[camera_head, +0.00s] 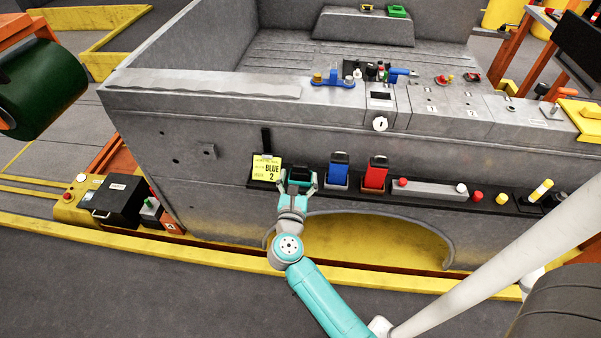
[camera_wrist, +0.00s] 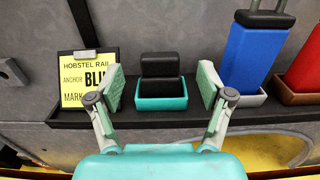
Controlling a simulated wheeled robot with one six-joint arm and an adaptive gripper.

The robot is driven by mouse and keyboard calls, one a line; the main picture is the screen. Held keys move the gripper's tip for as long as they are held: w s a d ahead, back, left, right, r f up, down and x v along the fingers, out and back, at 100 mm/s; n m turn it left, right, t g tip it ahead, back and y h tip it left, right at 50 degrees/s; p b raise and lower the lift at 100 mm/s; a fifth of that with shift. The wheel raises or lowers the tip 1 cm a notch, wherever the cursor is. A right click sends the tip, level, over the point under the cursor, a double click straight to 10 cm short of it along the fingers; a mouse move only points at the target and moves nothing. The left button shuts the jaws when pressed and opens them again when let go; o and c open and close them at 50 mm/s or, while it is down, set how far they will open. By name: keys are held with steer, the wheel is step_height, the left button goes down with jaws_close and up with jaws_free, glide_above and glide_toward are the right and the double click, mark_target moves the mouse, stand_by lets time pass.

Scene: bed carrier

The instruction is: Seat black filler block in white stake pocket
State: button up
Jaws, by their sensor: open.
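The black filler block (camera_wrist: 162,67) stands upright in a teal holder (camera_wrist: 160,103) on the dark ledge. My gripper (camera_wrist: 161,80) is open, with one pad on each side of the block in the wrist view and visible gaps between. How far the pads reach around it, I cannot tell. In the head view my gripper (camera_head: 299,183) partly covers the block (camera_head: 300,173). A white-rimmed dark opening (camera_head: 381,97) in the top rail, above a round white tag (camera_head: 380,124), looks like the white stake pocket. It appears empty.
A yellow BLUE 2 card (camera_head: 266,168) stands left of the holder. Blue (camera_head: 338,168) and red (camera_head: 375,173) blocks stand to the right. Blue clamp-like hardware (camera_head: 333,80) and small tools (camera_head: 378,71) sit on the rail near the opening.

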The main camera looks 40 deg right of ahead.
mark_target(300, 168)
steer(key=x, duration=0.5)
steer(key=shift+f, duration=0.1)
steer(key=c, duration=1.3)
